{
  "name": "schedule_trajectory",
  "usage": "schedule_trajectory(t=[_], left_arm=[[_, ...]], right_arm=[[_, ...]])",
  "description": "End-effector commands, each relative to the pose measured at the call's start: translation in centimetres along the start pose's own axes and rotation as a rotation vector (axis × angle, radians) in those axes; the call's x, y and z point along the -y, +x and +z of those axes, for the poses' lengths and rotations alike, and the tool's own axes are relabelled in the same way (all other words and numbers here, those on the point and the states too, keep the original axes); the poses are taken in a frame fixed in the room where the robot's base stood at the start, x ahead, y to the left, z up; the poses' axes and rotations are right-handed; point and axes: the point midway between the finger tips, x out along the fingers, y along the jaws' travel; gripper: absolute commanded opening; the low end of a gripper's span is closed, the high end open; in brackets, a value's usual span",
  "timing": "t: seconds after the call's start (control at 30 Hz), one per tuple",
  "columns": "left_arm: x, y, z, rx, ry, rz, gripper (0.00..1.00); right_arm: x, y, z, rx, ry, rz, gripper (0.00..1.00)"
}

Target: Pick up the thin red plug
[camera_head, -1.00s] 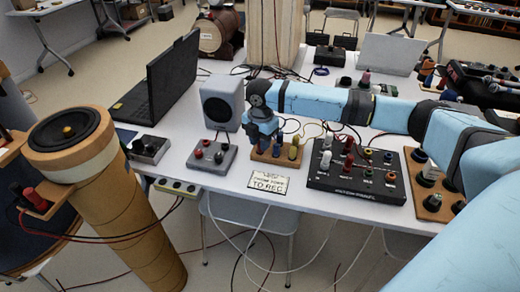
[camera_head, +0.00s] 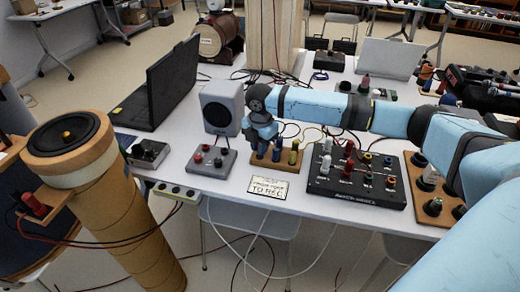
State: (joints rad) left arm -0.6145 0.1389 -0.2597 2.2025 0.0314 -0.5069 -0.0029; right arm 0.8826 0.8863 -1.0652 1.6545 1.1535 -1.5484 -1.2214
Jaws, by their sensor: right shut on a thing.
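My right gripper (camera_head: 263,138) reaches in from the right and points down at the left end of a small wooden block (camera_head: 263,161). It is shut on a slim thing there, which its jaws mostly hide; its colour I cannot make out. A blue plug (camera_head: 277,154) and a yellow plug (camera_head: 293,155) stand upright in the same block, just right of the jaws. Thicker red plugs (camera_head: 348,167) stand in a black box to the right. My left gripper is not in view.
A grey speaker (camera_head: 221,107) and an open laptop (camera_head: 158,92) stand behind and left. A grey box with red knobs (camera_head: 208,160) is left of the block, a black plug box (camera_head: 356,181) right. A paper sign (camera_head: 267,188) lies in front. Cables cross the table.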

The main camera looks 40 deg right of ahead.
Motion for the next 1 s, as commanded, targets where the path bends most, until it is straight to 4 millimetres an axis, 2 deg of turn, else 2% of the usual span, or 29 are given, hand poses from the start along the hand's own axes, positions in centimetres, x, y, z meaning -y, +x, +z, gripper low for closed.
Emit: schedule_trajectory(t=[0.03, 0.3, 0.53, 0.73, 1.0], left_arm=[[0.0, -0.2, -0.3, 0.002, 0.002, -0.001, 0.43], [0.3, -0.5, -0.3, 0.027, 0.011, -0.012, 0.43], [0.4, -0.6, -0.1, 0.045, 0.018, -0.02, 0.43], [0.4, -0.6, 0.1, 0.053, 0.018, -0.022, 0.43], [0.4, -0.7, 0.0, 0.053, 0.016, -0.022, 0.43]], right_arm=[[-0.1, -1.5, 0.0, 0.001, 0.0, 0.004, 0.0], [-0.1, -9.2, 0.0, 0.001, -0.001, 0.004, 0.0], [-0.1, -14.9, 0.0, 0.0, 0.001, 0.004, 0.0], [-0.1, -17.5, 0.0, 0.0, 0.0, 0.002, 0.0], [0.0, -18.2, 0.0, -0.001, 0.0, 0.0, 0.0]])
